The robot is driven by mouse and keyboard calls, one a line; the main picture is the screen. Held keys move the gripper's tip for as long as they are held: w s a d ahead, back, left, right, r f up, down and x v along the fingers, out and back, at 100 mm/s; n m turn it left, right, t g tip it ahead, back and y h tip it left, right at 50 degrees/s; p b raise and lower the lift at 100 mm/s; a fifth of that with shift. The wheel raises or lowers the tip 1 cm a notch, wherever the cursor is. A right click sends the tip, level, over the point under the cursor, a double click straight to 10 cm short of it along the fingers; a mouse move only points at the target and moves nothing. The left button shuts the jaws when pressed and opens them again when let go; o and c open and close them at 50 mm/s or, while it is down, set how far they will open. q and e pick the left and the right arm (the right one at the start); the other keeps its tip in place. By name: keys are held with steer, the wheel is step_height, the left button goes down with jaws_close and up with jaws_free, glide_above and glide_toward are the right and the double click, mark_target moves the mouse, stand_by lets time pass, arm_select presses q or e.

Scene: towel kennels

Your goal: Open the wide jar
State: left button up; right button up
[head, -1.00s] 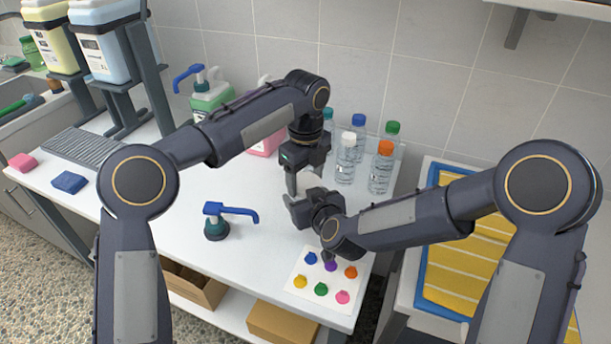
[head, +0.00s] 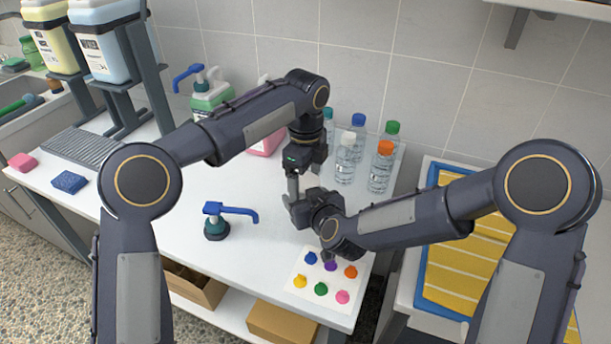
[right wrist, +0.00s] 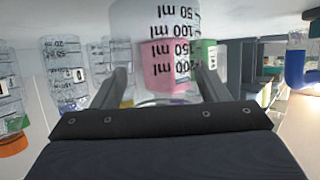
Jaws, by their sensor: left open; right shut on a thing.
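A clear vessel with black volume marks, seemingly the wide jar (right wrist: 170,45), stands between the fingers of my right gripper (right wrist: 163,88) in the right wrist view, which is upside down. That gripper is shut on it. In the head view my right gripper (head: 294,203) reaches in sideways over the white table, and the jar is hidden behind the grippers. My left gripper (head: 293,188) points down from above, just over the right gripper's fingertips, and is open. Its fingers show edge-on. The jar's lid cannot be made out.
Several capped clear bottles (head: 381,170) stand behind the grippers. A pump head (head: 217,222) stands on the table (head: 170,215) left of them.

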arm_select(q)
step_height(320, 180, up, 4)
steer(key=shift+r, duration=0.25)
steer(key=shift+c, duration=0.3)
step_height(320, 180, up, 2)
steer(key=shift+r+m, duration=0.1)
steer(key=shift+m, duration=0.9)
steer(key=shift+r+m, duration=0.45)
steer(key=shift+m, duration=0.15)
step_height(320, 180, down, 8)
steer(key=shift+r, duration=0.2)
